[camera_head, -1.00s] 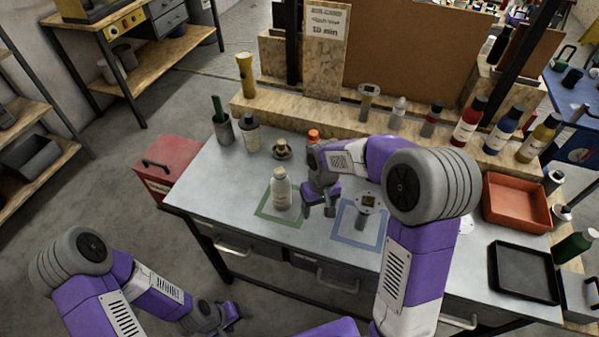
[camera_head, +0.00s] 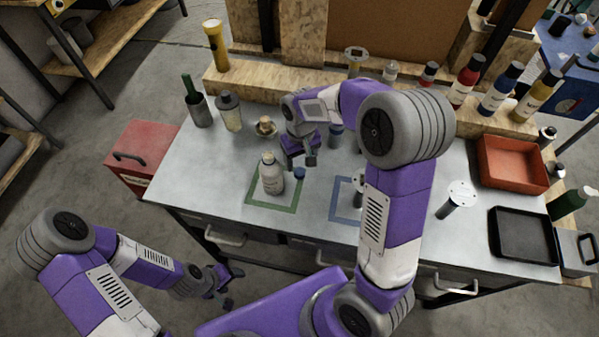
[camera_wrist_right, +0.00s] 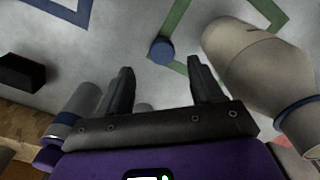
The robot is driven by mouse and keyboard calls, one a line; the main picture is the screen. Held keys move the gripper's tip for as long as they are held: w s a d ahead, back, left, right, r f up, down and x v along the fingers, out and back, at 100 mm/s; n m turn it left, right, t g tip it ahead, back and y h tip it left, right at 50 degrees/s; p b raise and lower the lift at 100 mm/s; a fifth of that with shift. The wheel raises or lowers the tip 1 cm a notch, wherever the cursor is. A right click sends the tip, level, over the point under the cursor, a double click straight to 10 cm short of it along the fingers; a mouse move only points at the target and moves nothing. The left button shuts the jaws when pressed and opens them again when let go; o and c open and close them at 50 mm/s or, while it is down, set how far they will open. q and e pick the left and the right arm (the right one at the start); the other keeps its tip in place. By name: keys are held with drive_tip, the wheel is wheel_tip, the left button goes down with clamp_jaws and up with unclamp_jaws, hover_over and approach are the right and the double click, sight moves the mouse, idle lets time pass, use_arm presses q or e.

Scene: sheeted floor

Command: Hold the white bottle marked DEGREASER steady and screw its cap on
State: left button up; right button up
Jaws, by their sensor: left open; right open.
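The white bottle (camera_head: 272,178) stands upright inside the green taped square on the table, and its label is too small to read. A small blue cap (camera_head: 299,173) lies on the table just right of the bottle. My right gripper (camera_head: 300,163) is open and empty above and slightly behind the cap. In the right wrist view, the cap (camera_wrist_right: 163,50) shows beyond and between the open fingertips (camera_wrist_right: 160,68), beside the green tape. The bottle (camera_wrist_right: 262,70) is close to the right finger there. My left gripper (camera_head: 228,286) is open and empty, low in front of the table.
A blue taped square (camera_head: 345,202) is right of the green one, partly behind my right arm. A disc-topped stand (camera_head: 457,197), red bin (camera_head: 512,165) and black tray (camera_head: 524,240) are at right. Containers (camera_head: 230,112) stand at the back left. The table's front left is clear.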

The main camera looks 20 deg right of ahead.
sight(299, 171)
wheel_tip(299, 171, down, 5)
drive_tip(key=shift+w+a+f+b, duration=0.1)
drive_tip(key=shift+w+b, duration=0.05)
drive_tip(key=shift+b, duration=0.55)
drive_tip(key=c, duration=1.1)
